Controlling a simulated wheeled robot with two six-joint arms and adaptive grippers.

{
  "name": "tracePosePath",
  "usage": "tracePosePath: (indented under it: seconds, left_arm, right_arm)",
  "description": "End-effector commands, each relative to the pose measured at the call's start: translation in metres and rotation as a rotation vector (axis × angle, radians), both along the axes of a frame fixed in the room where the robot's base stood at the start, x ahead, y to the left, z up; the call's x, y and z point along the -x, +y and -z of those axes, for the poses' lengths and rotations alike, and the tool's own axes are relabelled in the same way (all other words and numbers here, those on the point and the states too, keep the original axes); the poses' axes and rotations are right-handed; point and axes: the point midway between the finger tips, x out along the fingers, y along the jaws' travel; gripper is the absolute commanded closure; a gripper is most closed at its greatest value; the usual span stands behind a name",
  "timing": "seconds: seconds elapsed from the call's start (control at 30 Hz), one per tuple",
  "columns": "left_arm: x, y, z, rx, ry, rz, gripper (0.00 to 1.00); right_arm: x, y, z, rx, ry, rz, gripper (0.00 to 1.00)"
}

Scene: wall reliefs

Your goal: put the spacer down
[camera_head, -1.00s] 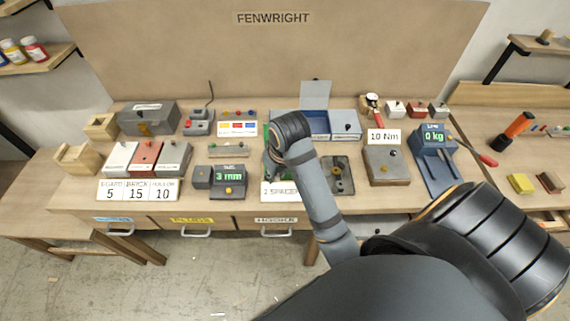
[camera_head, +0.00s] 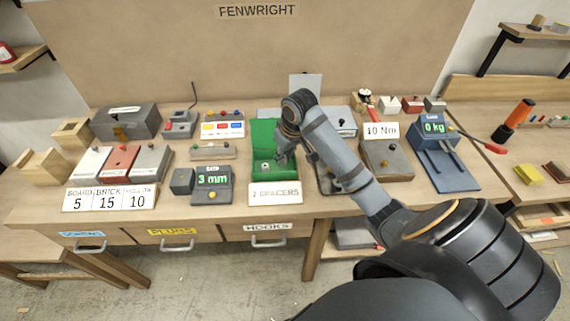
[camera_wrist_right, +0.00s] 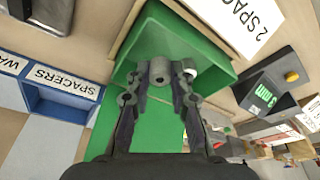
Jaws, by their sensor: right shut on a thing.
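A green tray (camera_head: 263,133) with a "2 SPACERS" sign (camera_head: 275,193) at its front stands mid-bench in the head view. My right gripper (camera_head: 283,157) is over its right part. In the right wrist view my right gripper (camera_wrist_right: 160,80) points into the green tray (camera_wrist_right: 156,128) and is shut on a grey round spacer (camera_wrist_right: 159,68) with a hole in its end. A second, paler spacer (camera_wrist_right: 189,67) is in the tray beside the fingers; a small piece (camera_head: 265,167) also shows there in the head view. I cannot tell whether the held spacer touches the tray floor. My left gripper is out of view.
A gauge reading 3 mm (camera_head: 212,184) stands left of the tray. A grey fixture with a 10 Nm sign (camera_head: 382,131) and a blue scale reading 0 kg (camera_head: 440,150) stand to the right. A blue SPACERS bin (camera_wrist_right: 62,86) shows in the wrist view.

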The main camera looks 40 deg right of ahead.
Motion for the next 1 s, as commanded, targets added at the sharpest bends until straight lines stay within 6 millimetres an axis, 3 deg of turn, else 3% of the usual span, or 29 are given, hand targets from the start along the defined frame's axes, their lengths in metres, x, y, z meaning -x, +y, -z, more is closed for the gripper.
tracePosePath:
  seconds: [0.3,0.6,0.63,0.7,1.0]
  left_arm:
    - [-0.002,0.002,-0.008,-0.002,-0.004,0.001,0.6]
    - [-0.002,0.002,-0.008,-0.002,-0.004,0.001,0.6]
    - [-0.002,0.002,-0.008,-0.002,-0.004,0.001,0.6]
    - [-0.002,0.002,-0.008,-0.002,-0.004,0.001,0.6]
    - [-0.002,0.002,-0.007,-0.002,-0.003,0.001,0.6]
  right_arm:
    - [-0.003,-0.006,0.039,0.001,0.001,-0.001,0.91]
    - [-0.003,-0.006,0.042,0.001,0.001,-0.001,0.91]
    - [-0.003,-0.006,0.042,0.001,0.001,-0.001,0.78]
    - [-0.004,-0.006,0.042,0.001,0.001,-0.001,0.69]
    - [-0.004,-0.006,0.041,0.002,0.0,0.0,0.69]
